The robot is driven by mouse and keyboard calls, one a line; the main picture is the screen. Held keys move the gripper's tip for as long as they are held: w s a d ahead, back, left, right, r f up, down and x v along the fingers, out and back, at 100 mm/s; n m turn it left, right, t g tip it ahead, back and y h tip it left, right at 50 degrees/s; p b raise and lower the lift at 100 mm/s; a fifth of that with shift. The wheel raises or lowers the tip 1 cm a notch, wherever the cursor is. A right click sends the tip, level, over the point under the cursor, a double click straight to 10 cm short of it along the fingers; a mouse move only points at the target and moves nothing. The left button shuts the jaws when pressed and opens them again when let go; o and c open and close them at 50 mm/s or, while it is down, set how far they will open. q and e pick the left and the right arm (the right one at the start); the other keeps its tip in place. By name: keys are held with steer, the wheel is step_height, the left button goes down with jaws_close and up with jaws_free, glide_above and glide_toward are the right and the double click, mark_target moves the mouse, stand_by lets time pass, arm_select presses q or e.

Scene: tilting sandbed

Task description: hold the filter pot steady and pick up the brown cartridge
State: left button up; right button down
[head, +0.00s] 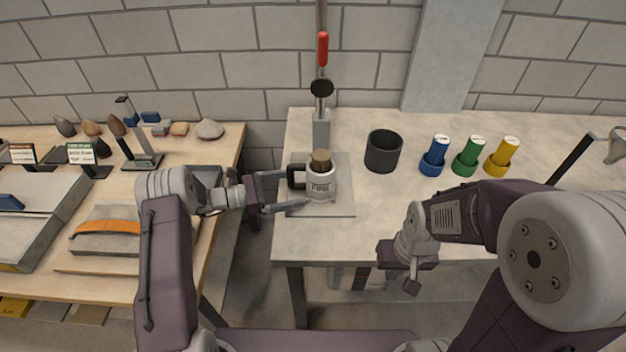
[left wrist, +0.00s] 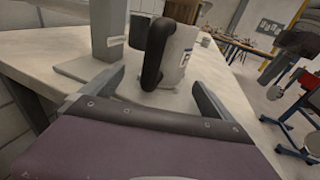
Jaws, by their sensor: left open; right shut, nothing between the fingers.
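The filter pot (head: 320,183) is a white cup with dark lettering and a black handle (head: 297,176) on its left side. It stands upright on a grey base plate (head: 345,205). The brown cartridge (head: 320,158) sticks up out of the pot's top; its lower part is hidden. My left gripper (head: 287,196) is open at the handle side of the pot. In the left wrist view the black handle (left wrist: 156,55) stands ahead of and between the spread fingers, with the white pot (left wrist: 178,60) behind it. My right gripper (head: 412,286) is shut and empty, low before the table's front edge.
A post with a red handle (head: 322,48) rises behind the pot. A dark cup (head: 383,152) and blue (head: 434,157), green (head: 470,157) and yellow (head: 502,157) cartridges in holders stand to the right. The table front between pot and right arm is clear. A cluttered bench is left.

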mark_target(302, 187)
arm_select(q)
steer(key=shift+b+x, duration=0.5)
steer(key=shift+x, duration=2.25)
